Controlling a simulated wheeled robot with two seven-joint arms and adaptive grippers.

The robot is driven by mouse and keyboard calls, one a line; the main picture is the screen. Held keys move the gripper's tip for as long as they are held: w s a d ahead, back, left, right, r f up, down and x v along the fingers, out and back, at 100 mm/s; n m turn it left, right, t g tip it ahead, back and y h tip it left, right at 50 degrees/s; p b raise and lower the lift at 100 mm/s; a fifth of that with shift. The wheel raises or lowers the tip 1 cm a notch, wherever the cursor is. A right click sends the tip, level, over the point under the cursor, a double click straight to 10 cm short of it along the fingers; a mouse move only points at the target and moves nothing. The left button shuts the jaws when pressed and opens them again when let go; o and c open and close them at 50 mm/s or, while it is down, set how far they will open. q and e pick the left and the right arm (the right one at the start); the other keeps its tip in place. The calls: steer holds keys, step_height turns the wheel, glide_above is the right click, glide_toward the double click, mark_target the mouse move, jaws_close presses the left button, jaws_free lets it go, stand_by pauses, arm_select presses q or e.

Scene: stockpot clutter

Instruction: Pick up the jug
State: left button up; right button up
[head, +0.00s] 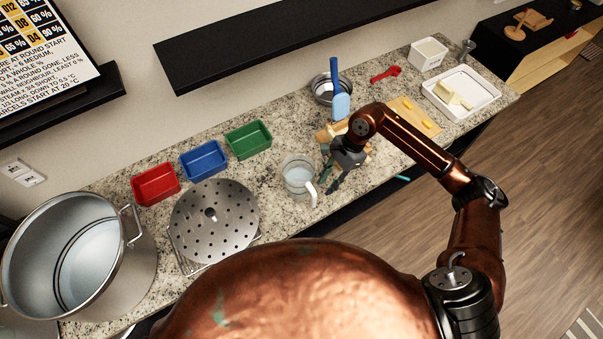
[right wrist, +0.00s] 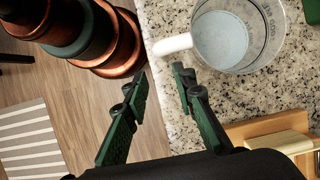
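The jug (head: 298,177) is a clear measuring jug with a white handle, upright on the granite counter, with pale liquid or a pale base inside. In the right wrist view the jug (right wrist: 228,38) is at the upper right, its white handle (right wrist: 172,45) pointing left. My right gripper (head: 334,184) is just right of the jug in the head view, apart from it. In the right wrist view its two fingers (right wrist: 160,82) are spread with nothing between them, a little short of the handle. My left gripper is not in view.
A perforated steel disc (head: 214,218) and a large stockpot (head: 85,262) stand left. Red (head: 156,185), blue (head: 204,160) and green (head: 249,139) trays line the back. A steel bowl (head: 322,90) with a blue-handled tool (head: 341,104) and a cutting board (head: 412,115) are near my right arm.

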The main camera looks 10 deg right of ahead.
mark_target(313, 202)
steer(key=p+x, duration=0.2)
steer(key=x, duration=0.9)
steer(key=shift+w+a+f+p, duration=0.15)
steer(key=shift+a+f+p, duration=0.15)
steer(key=shift+a+p, duration=0.1)
steer(key=shift+c, duration=0.4)
steer(key=c, duration=0.3)
jaws_close()
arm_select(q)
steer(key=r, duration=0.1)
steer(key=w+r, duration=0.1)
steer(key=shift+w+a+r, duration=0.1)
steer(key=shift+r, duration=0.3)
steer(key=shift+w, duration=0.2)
